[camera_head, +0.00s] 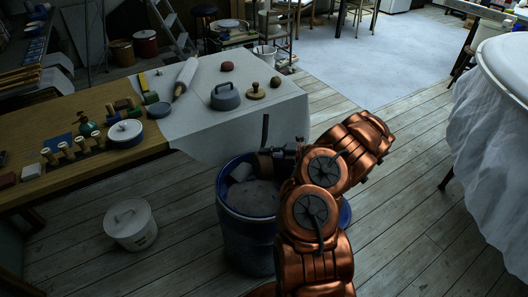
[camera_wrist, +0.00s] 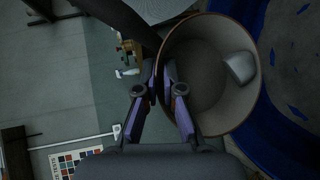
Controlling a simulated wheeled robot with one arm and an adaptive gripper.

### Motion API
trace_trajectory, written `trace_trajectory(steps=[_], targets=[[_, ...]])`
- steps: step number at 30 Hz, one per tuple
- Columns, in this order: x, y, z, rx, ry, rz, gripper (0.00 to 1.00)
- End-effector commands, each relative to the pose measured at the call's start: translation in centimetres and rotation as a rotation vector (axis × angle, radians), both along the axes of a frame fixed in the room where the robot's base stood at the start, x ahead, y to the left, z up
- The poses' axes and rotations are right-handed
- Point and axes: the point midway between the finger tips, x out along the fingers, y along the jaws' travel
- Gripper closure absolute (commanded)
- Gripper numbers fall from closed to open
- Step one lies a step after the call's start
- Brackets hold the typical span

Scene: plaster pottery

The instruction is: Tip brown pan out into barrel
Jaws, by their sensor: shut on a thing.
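The brown pan (camera_head: 265,162) is at the far rim of the blue barrel (camera_head: 232,232), with its dark handle pointing up. It looks tilted. In the wrist view the pan (camera_wrist: 205,112) shows as a round pan with a brown rim, and a grey lump (camera_wrist: 240,67) lies against its inner wall. My gripper (camera_head: 279,153) is shut on the pan's near wall, its fingers (camera_wrist: 166,84) at the rim. The blue barrel (camera_wrist: 258,112) shows beside the pan in the wrist view. Grey material and a pale lump (camera_head: 243,172) show inside the barrel.
A cloth-covered table (camera_head: 200,115) behind the barrel holds a grey lidded pot (camera_head: 225,97), a rolling pin (camera_head: 186,76) and stamps. A white lidded bucket (camera_head: 131,224) stands on the floor at left. A white-draped tub (camera_head: 490,130) is at right. Floor between is clear.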

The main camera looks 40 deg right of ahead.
Motion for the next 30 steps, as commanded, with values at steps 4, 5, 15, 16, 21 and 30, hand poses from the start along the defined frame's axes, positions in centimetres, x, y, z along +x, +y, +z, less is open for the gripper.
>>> trace_trajectory(steps=[4,5,15,16,21,30], targets=[[-0.1,-0.7,-0.4,0.066,-0.010,-0.002,1.00],[-0.1,-0.8,-0.6,0.082,-0.011,-0.002,1.00],[-0.4,-2.3,-1.2,0.276,-0.044,0.001,1.00],[-0.4,-2.3,-1.2,0.289,-0.046,-0.001,1.00],[-0.4,-2.7,-1.2,0.340,-0.054,-0.001,1.00],[-0.4,-2.9,-0.9,0.362,-0.060,0.001,1.00]])
